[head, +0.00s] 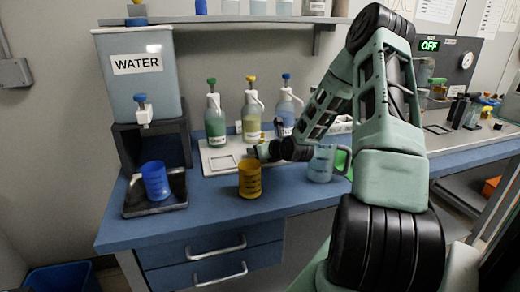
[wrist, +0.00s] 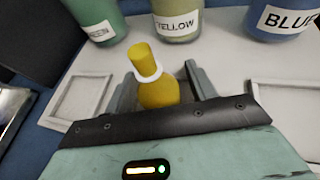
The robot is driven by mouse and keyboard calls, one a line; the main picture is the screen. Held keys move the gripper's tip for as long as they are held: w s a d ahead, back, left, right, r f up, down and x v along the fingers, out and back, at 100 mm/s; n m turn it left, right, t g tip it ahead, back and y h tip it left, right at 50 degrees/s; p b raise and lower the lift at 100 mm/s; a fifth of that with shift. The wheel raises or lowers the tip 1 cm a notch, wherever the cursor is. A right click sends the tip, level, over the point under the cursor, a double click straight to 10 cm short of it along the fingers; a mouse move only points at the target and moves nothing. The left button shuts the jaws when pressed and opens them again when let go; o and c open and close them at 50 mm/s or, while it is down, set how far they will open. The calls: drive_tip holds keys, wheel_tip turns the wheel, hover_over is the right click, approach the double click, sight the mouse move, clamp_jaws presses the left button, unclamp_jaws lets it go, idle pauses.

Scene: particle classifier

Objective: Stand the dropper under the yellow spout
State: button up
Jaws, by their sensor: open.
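In the wrist view, a yellow dropper (wrist: 158,91) with a white ring around its neck stands between my fingers, apparently upright. It is in front of the bottle labelled YELLOW (wrist: 175,22). My gripper (wrist: 165,82) is open, with one finger on each side of the dropper and a gap at the right finger. In the head view, my gripper (head: 258,150) is low at the front of the white tray (head: 222,160), before the yellow bottle (head: 251,122). The yellow spout (head: 262,98) bends over to the right at that bottle's top. The dropper is largely hidden there.
A yellow cup (head: 250,180) stands just below my gripper on the blue counter. A pale blue cup (head: 321,163) is to the right. Green (head: 214,124) and blue (head: 287,112) bottles flank the yellow one. A water dispenser (head: 140,75) and blue cup (head: 155,180) are at left.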

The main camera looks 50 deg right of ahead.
drive_tip(key=v, duration=0.7)
drive_tip(key=shift+s+r+p, duration=0.15)
drive_tip(key=shift+s+p, duration=0.1)
drive_tip(key=shift+p, duration=0.1)
